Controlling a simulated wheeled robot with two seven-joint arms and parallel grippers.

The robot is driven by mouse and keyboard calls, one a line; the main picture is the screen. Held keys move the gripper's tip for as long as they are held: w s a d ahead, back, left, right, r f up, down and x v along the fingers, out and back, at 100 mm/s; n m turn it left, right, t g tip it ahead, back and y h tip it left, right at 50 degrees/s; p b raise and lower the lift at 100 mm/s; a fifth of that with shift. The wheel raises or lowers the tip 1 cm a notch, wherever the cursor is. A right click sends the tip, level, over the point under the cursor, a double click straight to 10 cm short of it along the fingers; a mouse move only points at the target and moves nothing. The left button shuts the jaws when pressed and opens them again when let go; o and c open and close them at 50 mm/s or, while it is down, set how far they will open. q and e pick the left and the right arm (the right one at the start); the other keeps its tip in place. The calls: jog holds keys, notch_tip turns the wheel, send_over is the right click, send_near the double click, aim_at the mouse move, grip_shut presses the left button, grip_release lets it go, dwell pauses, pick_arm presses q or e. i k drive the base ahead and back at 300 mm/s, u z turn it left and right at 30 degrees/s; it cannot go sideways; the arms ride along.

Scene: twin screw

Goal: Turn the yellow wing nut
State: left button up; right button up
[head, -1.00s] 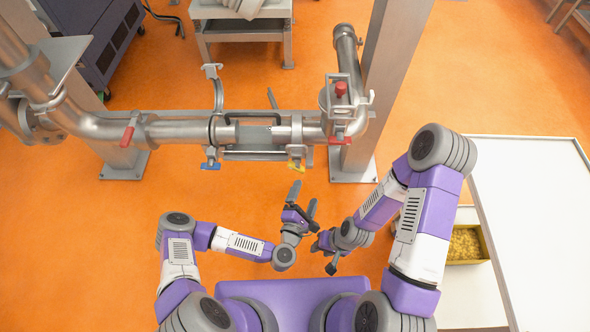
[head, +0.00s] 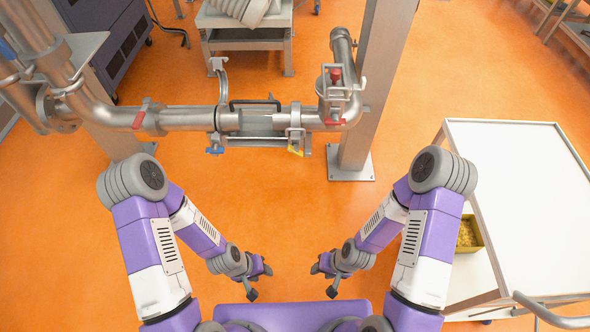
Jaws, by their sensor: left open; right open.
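The yellow wing nut (head: 295,151) hangs at the lower front of a clamp (head: 296,122) on the right part of the horizontal steel pipe. A blue wing nut (head: 215,150) is on a similar clamp to the left, whose upper part stands swung up. My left gripper (head: 262,282) is low in front of my body, well below and left of the yellow wing nut. My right gripper (head: 322,280) is low too, below and right of it. Both are open, empty and apart from the pipe. Their fingers are small and partly hidden by the wrists.
A white-topped cart (head: 520,190) with a yellow bin (head: 468,234) is at the right. Orange floor between pipe and grippers is clear.

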aim_at(294, 149)
jog(key=k, duration=0.55)
jog(key=z, duration=0.8)
jog(key=i, duration=1.25)
jog(key=u, duration=1.85)
